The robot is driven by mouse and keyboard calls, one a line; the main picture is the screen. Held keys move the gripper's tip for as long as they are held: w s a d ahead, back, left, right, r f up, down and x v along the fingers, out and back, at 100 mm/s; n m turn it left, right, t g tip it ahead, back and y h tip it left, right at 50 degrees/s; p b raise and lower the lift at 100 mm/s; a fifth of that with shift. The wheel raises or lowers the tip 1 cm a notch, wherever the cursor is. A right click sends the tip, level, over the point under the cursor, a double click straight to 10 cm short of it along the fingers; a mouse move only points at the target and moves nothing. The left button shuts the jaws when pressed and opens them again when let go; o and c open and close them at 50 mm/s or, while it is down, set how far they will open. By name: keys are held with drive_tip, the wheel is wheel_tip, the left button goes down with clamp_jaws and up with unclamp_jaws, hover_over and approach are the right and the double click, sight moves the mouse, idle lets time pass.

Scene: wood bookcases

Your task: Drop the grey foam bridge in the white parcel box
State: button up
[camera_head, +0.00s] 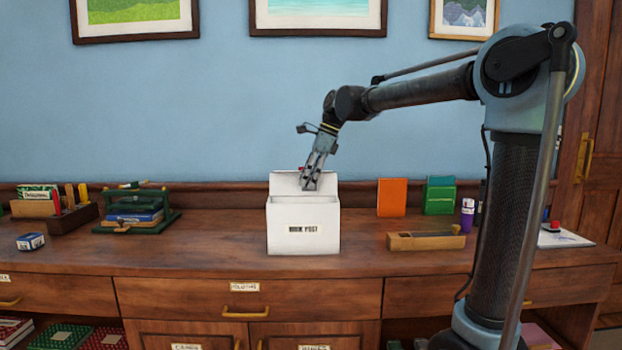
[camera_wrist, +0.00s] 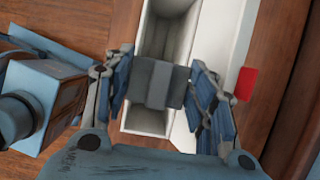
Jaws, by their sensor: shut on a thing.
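The white parcel box (camera_head: 302,229) stands on the wooden counter near the middle of the head view, with a label on its front. Its open top faces up; in the wrist view its white rim and wall (camera_wrist: 207,77) and empty-looking inside show below my gripper. My gripper (camera_head: 310,187) is over the box opening. In the wrist view my gripper (camera_wrist: 160,85) is shut on the grey foam bridge (camera_wrist: 157,84), a small grey block held between both fingers above the opening. The bridge cannot be made out clearly in the head view.
A green stand with books (camera_head: 136,213) is left of the box. A wooden tray (camera_head: 426,241), an orange block (camera_head: 392,197), a green box (camera_head: 439,197) and a purple bottle (camera_head: 467,214) are to the right. The counter around the box front is clear.

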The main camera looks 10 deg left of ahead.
drive_tip(key=o, duration=0.8)
drive_tip(key=shift+r, duration=0.1)
drive_tip(key=v, duration=1.2)
